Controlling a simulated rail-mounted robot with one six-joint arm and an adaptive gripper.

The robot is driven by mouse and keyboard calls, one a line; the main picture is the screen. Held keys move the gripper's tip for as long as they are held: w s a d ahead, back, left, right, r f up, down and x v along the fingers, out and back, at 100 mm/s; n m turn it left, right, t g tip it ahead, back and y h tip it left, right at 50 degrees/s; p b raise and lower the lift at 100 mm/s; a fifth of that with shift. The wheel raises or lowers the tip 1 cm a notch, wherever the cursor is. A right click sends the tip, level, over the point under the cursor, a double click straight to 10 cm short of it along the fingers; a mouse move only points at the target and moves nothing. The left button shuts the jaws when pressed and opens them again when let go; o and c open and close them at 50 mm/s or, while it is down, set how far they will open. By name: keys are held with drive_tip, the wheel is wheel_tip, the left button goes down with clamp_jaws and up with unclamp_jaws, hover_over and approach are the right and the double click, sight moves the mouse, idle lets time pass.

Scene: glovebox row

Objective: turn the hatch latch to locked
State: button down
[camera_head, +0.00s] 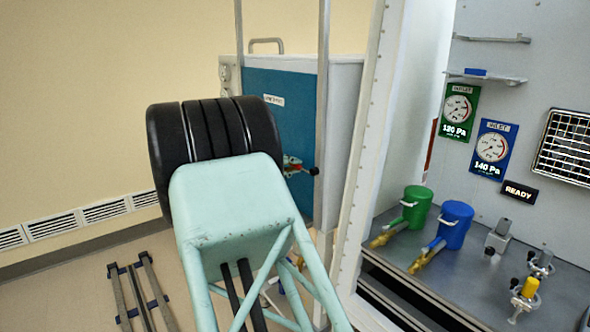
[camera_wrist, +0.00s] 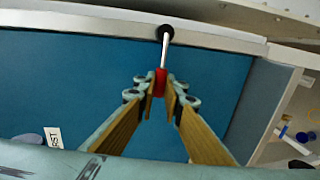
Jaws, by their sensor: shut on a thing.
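The hatch latch has a red part (camera_wrist: 160,82), a thin silver rod and a black knob (camera_wrist: 166,33). In the wrist view the rod points up to the knob, which overlaps the pale frame edge. My gripper (camera_wrist: 162,92) has its fingertips around the red part. In the head view the latch lever (camera_head: 301,168) points right, nearly level, with its knob at the right edge of the blue hatch (camera_head: 277,95). My arm hides the hatch's lower left and most of my gripper there.
A pale upright frame post (camera_head: 372,150) stands right of the hatch. Beyond it, a workbench holds a green canister (camera_head: 416,205), a blue canister (camera_head: 455,225) and small valves. Gauges and a READY sign (camera_head: 519,192) are on the back wall. Floor rails (camera_head: 137,290) lie at the lower left.

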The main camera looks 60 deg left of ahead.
idle(0.3)
drive_tip(key=c, duration=2.7)
unclamp_jaws()
drive_tip(key=shift+r, duration=0.1)
drive_tip(key=shift+v, duration=6.05)
drive_tip(key=shift+w, duration=0.1)
